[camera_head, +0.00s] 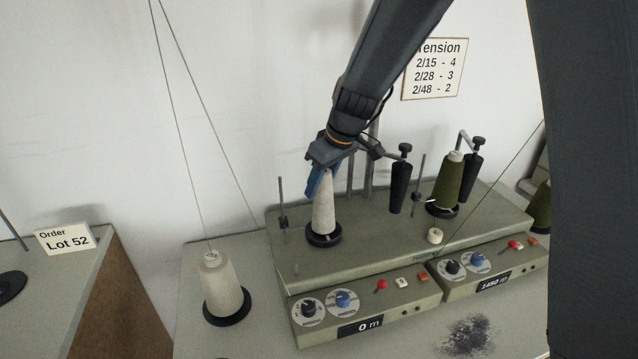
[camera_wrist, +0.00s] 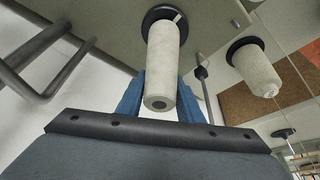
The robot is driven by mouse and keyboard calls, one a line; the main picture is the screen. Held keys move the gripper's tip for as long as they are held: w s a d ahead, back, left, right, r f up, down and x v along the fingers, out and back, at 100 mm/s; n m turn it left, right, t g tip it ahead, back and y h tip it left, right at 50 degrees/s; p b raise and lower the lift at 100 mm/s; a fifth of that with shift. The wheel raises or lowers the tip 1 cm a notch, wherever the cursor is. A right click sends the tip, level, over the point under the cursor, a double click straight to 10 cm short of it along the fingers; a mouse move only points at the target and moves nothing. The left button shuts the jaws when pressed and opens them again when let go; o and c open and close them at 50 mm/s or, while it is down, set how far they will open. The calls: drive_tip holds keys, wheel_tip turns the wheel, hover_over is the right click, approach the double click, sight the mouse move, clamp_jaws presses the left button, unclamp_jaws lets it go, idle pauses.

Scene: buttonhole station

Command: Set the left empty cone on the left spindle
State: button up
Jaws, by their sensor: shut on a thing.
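The left empty cone (camera_head: 323,208) is a pale, narrow, upright cone, and it also shows in the wrist view (camera_wrist: 163,55). Its wide end is down at the black disc of the left spindle (camera_head: 324,239), at the left of the winder's top; the spindle's shaft is hidden inside it. The disc also shows in the wrist view (camera_wrist: 150,17). I cannot tell whether the cone rests fully on it. My gripper (camera_head: 320,182) is shut on the cone near its narrow top, with a blue finger on each side in the wrist view (camera_wrist: 160,90).
A cream yarn cone (camera_head: 222,285) stands on a black disc at the front left, its thread rising. A green yarn cone (camera_head: 448,183) sits on the right spindle. A thin post (camera_head: 282,210) stands left of the held cone; a black tapered part (camera_head: 401,185) is to its right.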

sight(329, 173)
drive_tip(key=shift+f, duration=0.3)
drive_tip(key=o, duration=1.4)
drive_tip(key=shift+b+v, duration=1.15)
drive_tip(key=shift+v, duration=2.75)
drive_tip(key=s+d+f+m+h, duration=0.1)
drive_tip(key=s+d+f+m, duration=0.2)
drive_tip(key=s, duration=0.4)
drive_tip(key=s+d+f+m+g+h, duration=0.1)
drive_tip(key=s+d+f+m, duration=0.2)
drive_tip(key=s+d+f, duration=0.2)
drive_tip(key=s+d+f+m+h, duration=0.1)
drive_tip(key=s+d+f+m, duration=0.2)
drive_tip(key=s+d+f, duration=0.2)
drive_tip(key=shift+s+d+g, duration=0.15)
drive_tip(key=shift+s+d, duration=0.35)
drive_tip(key=shift+s, duration=0.3)
drive_tip(key=shift+s+d+g, duration=0.1)
drive_tip(key=shift+s+d, duration=0.4)
drive_tip(key=shift+s, duration=0.3)
drive_tip(key=shift+s+d+g, duration=0.15)
drive_tip(key=shift+s+d, duration=0.35)
drive_tip(key=shift+s, duration=0.3)
